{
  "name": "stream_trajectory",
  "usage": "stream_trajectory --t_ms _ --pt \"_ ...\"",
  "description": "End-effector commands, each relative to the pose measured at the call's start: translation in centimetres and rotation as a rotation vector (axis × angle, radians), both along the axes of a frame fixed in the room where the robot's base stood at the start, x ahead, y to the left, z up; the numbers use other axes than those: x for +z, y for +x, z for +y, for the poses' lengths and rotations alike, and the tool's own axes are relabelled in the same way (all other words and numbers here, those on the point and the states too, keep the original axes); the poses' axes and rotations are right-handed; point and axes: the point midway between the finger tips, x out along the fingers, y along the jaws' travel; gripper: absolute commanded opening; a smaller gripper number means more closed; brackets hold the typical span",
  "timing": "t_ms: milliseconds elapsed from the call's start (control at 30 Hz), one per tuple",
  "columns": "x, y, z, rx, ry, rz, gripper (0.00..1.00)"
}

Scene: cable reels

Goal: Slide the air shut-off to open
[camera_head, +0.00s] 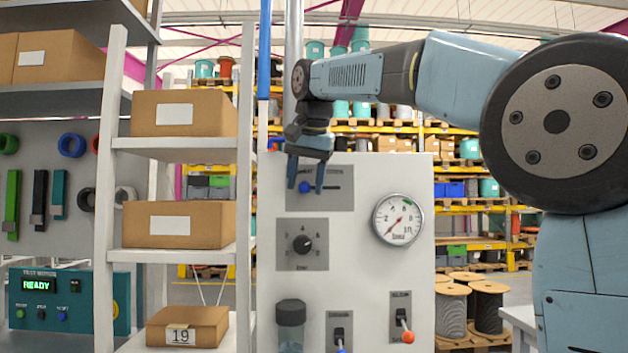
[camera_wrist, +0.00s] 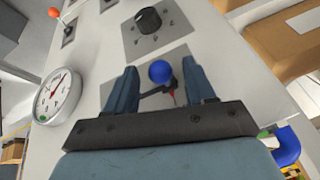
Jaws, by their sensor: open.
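The air shut-off is a slider with a round blue knob (camera_head: 305,187) on a grey plate (camera_head: 342,201) at the top of the white panel. A dark slot shows to the right of the knob in the head view, so the knob sits toward the slot's left part. My gripper (camera_head: 305,191) is open, its fingers hanging on either side of the knob. In the wrist view the blue knob (camera_wrist: 160,71) lies between the two fingertips of my gripper (camera_wrist: 159,66), with a gap on each side. The plate's label is partly hidden by my gripper.
Below on the panel are a rotary dial (camera_head: 303,243), a pressure gauge (camera_head: 398,219) to the right, and two toggle switches, one orange-tipped (camera_head: 401,318) and one blue-tipped (camera_head: 339,333). A shelf with cardboard boxes (camera_head: 179,224) stands close on the left.

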Motion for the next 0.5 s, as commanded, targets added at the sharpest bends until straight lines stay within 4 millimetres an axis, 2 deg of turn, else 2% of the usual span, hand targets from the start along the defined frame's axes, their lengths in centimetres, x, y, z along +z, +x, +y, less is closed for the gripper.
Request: stream_trajectory --t_ms 100,500 --pt "0.03 -0.02 0.01 0.000 0.000 0.000 0.54" --pt "0.03 -0.03 0.04 0.001 0.000 0.000 0.16"
